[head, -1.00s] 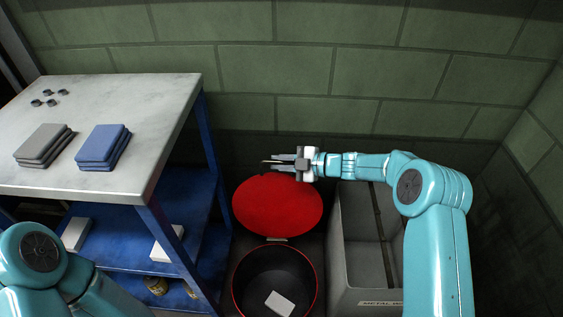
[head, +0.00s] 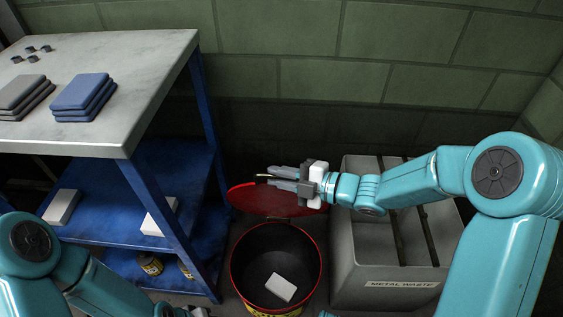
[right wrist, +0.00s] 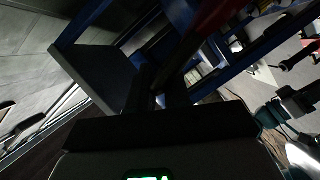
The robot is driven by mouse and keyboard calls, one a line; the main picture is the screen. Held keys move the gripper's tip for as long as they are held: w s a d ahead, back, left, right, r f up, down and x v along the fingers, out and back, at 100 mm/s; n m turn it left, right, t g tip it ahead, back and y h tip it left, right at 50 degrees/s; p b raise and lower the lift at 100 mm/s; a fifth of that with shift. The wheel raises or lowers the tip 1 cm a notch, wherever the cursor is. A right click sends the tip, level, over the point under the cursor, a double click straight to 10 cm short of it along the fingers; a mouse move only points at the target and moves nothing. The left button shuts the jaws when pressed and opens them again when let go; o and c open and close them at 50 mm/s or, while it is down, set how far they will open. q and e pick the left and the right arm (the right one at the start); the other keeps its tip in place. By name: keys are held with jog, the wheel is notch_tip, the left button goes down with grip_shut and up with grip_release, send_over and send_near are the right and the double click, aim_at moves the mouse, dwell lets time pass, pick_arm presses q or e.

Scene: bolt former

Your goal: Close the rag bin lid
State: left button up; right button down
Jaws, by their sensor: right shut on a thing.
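The rag bin (head: 236,268) is a dark round bin with a red rim and a white block inside. Its red lid (head: 262,199) stands raised behind the opening, hinge side low, and looks strongly foreshortened. My right gripper (head: 280,180) is shut at the lid's upper edge, its fingers pointing left. A thin tan piece (head: 262,176) shows at the fingertips; how it joins the lid is unclear. In the right wrist view a dark red strip (right wrist: 210,32), probably the lid, runs past the gripper.
A grey metal waste container (head: 398,287) stands right of the bin, under my right arm. A blue-framed workbench (head: 140,53) with blue and grey stacks stands left, white blocks on its lower shelf (head: 105,215). A green wall closes the back.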

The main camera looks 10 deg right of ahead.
jog(key=shift+s+a+f, duration=0.1)
jog(key=shift+s+f, duration=0.35)
jog(key=shift+s, duration=0.4)
pick_arm(q)
jog(key=shift+w+a+f, duration=0.1)
jog(key=shift+w+f, duration=0.1)
jog(key=shift+f, duration=0.25)
pick_arm(e)
jog(key=c, duration=1.2)
grip_release()
jog(key=shift+o, duration=0.2)
